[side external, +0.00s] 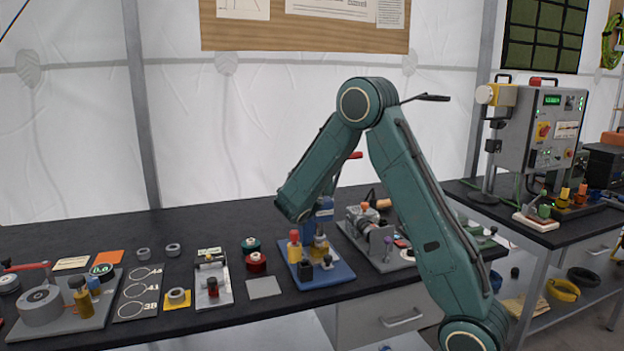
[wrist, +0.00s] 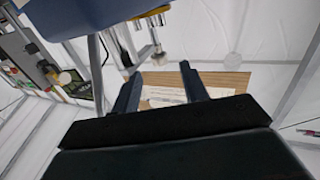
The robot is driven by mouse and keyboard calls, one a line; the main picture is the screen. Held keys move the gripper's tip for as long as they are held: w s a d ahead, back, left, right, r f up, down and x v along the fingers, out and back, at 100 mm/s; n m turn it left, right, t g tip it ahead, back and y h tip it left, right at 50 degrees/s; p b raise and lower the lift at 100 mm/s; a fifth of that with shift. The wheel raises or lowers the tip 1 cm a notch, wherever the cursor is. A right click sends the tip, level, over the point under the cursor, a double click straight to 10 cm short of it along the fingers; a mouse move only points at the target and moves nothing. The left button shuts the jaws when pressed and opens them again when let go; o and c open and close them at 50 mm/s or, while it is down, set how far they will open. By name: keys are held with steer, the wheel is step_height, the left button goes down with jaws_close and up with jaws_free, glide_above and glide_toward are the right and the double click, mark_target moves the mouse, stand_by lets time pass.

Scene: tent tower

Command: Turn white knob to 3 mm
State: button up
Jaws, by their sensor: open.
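My gripper (wrist: 159,72) is open in the wrist view, with its two dark fingers apart and nothing between them. In the side view the arm's lower end hangs over the bench by the blue device (side external: 325,214), and the gripper cannot be made out there. In the wrist view a large blue body (wrist: 75,14) is close at the top. A pale, round knob-like part (wrist: 159,58) shows beside it, just beyond the fingertips and apparently apart from them. I cannot tell for sure that it is the white knob. No millimetre scale is readable.
The blue device stands on a blue baseplate (side external: 335,275) with small coloured-topped parts. A grey-plated fixture (side external: 385,258) is close on its right. Red and green spools (side external: 256,262) and a grey square (side external: 263,288) lie to its left. A control cabinet (side external: 542,128) stands far right.

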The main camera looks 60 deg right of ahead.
steer(key=shift+x, duration=1.75)
jaws_close()
